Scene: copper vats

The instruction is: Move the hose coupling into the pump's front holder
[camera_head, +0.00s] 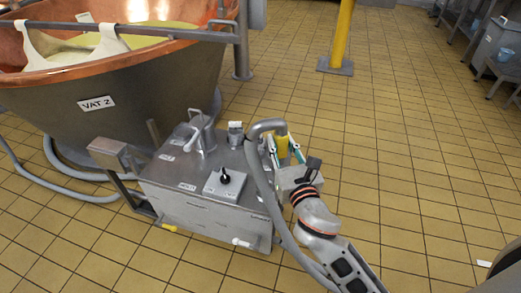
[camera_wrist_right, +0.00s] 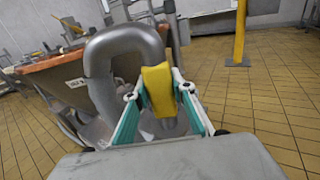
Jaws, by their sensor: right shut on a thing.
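The hose coupling (camera_head: 282,145) is a yellow piece at the end of a thick grey hose (camera_head: 257,170), by the right side of the steel pump box (camera_head: 200,180). My right gripper (camera_head: 284,150) is shut on it, with teal-edged fingers on both sides. In the right wrist view the yellow coupling (camera_wrist_right: 157,88) sits between the fingertips, and the hose (camera_wrist_right: 100,75) arches over to the left. A pale round part shows below the coupling; I cannot tell what it belongs to. I cannot single out the front holder for certain. My left gripper is not in view.
The pump top carries a knob box (camera_head: 225,182), a steel fitting (camera_head: 201,130) and a small upright part (camera_head: 236,134). The copper vat (camera_head: 130,85) stands behind on the left. A yellow post (camera_head: 342,35) stands farther back. The tiled floor to the right is clear.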

